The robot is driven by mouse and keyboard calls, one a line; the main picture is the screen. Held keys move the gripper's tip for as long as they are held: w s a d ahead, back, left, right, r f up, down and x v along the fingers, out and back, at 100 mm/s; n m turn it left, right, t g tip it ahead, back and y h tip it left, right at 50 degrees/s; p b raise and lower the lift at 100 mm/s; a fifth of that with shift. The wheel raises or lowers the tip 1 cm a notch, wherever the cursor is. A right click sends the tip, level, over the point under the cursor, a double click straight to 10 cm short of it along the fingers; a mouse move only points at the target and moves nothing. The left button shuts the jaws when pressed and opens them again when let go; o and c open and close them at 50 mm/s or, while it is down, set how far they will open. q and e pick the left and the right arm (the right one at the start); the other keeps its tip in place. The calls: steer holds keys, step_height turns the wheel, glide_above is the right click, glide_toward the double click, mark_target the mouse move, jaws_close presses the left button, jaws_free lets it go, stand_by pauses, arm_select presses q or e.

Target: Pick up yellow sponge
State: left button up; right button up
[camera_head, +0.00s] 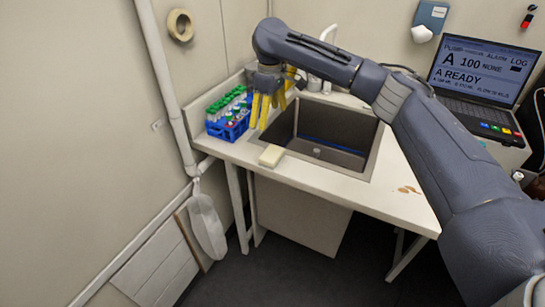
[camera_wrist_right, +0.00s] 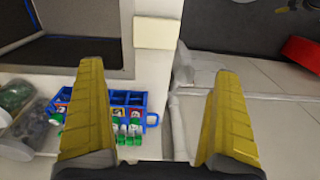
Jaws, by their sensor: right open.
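The pale yellow sponge (camera_head: 271,155) lies on the white counter at the front left corner of the sink. It also shows in the right wrist view (camera_wrist_right: 157,33), near the top centre and beyond the fingertips. My right gripper (camera_head: 264,108) has yellow fingers pointing down and hangs above the counter, behind the sponge and apart from it. In the right wrist view its two fingers (camera_wrist_right: 158,75) are wide apart with nothing between them. My left gripper is in neither view.
A blue rack (camera_head: 228,128) with green-capped bottles stands close to the left of my right gripper. The sink (camera_head: 324,135) opens just right of the sponge. The counter's front edge (camera_head: 285,174) is near the sponge. A laptop (camera_head: 484,75) stands at the right.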

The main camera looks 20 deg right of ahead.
steer(key=d, duration=0.1)
glide_toward(272, 153)
step_height(272, 153, down, 6)
steer(key=shift+w+f, duration=0.1)
step_height(272, 153, down, 3)
steer(key=shift+a+f, duration=0.15)
steer(key=shift+f, duration=0.9)
steer(key=c, duration=0.7)
steer(key=shift+c, duration=0.3)
